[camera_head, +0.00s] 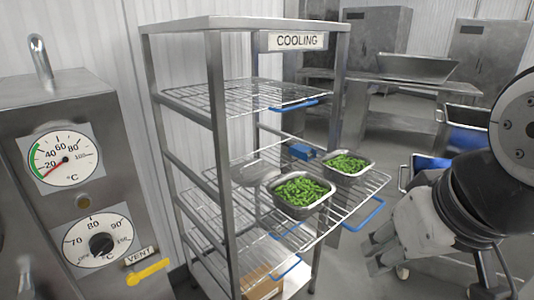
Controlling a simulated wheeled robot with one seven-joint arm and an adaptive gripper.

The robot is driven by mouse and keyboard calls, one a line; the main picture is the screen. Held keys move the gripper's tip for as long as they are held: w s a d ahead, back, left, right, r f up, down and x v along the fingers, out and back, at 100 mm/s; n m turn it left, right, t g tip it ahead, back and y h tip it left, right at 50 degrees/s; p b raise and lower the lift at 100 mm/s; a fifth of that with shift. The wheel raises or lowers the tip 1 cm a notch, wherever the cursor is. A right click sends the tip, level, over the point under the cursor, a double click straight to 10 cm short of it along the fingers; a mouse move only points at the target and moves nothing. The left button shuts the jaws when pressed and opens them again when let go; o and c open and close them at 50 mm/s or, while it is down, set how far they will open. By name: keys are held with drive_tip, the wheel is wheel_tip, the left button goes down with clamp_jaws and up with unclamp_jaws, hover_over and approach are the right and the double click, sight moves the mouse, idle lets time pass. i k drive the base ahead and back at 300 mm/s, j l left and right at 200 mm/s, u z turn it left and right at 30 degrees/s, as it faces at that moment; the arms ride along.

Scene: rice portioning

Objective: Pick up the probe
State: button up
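I cannot make out a probe with certainty. A small blue object (302,151) lies on the middle wire shelf of the rack, behind the pans of green pods; it is too small to identify. My gripper (374,252) is at the lower right, in front of and to the right of the rack. It is apart from the shelf and seems to touch nothing. The gap between its fingers is not clear.
The steel rack (228,150) carries a COOLING sign (297,41). Two pans, a front pan (303,208) and a rear pan (362,174), stand on its pulled-out shelf. A steel unit with dials (62,158) and a yellow vent lever (148,271) stands left. Blue bins (466,139) are behind my arm.

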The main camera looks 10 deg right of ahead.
sight(305, 154)
drive_tip(key=i+l+u, duration=0.2)
drive_tip(key=i+l, duration=0.2)
drive_tip(key=l, duration=0.25)
drive_tip(key=i+l+u, duration=0.1)
drive_tip(key=l, duration=0.25)
drive_tip(key=i+l+u, duration=0.1)
drive_tip(key=i+l, duration=0.2)
drive_tip(key=i+l+u, duration=0.1)
drive_tip(key=l, duration=0.35)
drive_tip(key=i+l+u, duration=0.1)
drive_tip(key=l, duration=0.3)
drive_tip(key=i+l+u, duration=0.1)
drive_tip(key=i+l, duration=0.15)
drive_tip(key=l, duration=0.2)
drive_tip(key=i+l+u, duration=0.1)
drive_tip(key=l, duration=0.3)
